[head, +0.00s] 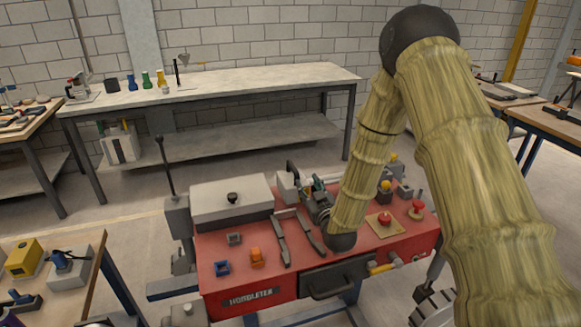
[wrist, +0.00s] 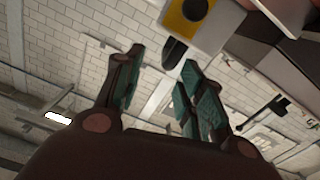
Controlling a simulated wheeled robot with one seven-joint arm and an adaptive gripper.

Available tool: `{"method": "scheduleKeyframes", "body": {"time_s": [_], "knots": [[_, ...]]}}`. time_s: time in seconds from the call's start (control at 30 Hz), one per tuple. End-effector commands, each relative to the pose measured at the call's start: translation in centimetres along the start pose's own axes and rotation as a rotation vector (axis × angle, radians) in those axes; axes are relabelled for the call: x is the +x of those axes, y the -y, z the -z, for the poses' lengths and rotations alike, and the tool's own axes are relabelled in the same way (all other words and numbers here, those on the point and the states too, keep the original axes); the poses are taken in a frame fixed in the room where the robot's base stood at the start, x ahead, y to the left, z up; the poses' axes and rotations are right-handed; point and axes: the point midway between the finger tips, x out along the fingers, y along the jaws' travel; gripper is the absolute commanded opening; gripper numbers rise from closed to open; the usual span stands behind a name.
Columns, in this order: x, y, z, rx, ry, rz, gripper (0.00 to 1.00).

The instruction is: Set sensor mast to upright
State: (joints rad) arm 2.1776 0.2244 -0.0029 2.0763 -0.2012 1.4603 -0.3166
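A thin dark rod with a round knob (head: 166,168), which looks like the sensor mast, rises from a grey block at the left end of the red machine (head: 210,290). It leans slightly left in the head view. My gripper (head: 311,188) is low over the machine's top, well to the right of the rod and partly hidden by my arm. In the wrist view its two teal-padded fingers (wrist: 160,68) are apart, with no object seen held between them.
A white lidded box (head: 232,205), dark bars (head: 281,245), an orange part (head: 256,256) and red knobs (head: 416,207) crowd the machine's top. A long workbench (head: 240,82) stands behind. A yellow panel (wrist: 187,18) is near the fingers in the wrist view.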

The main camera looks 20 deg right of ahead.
Motion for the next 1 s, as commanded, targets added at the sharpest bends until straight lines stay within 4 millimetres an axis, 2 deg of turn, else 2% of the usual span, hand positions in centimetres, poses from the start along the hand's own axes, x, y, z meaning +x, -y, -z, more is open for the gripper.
{"method": "scheduleKeyframes", "body": {"time_s": [0.2,0.4,0.6,0.8,1.0], "knots": [[3.6,2.0,0.7,0.0,-0.005,0.025,0.39],[7.0,2.3,0.7,0.0,-0.005,0.027,0.39],[9.6,2.3,0.6,0.001,-0.004,0.026,0.39],[10.8,2.2,0.5,0.0,-0.004,0.025,0.39],[10.9,2.1,0.4,0.0,-0.003,0.023,0.39]]}}
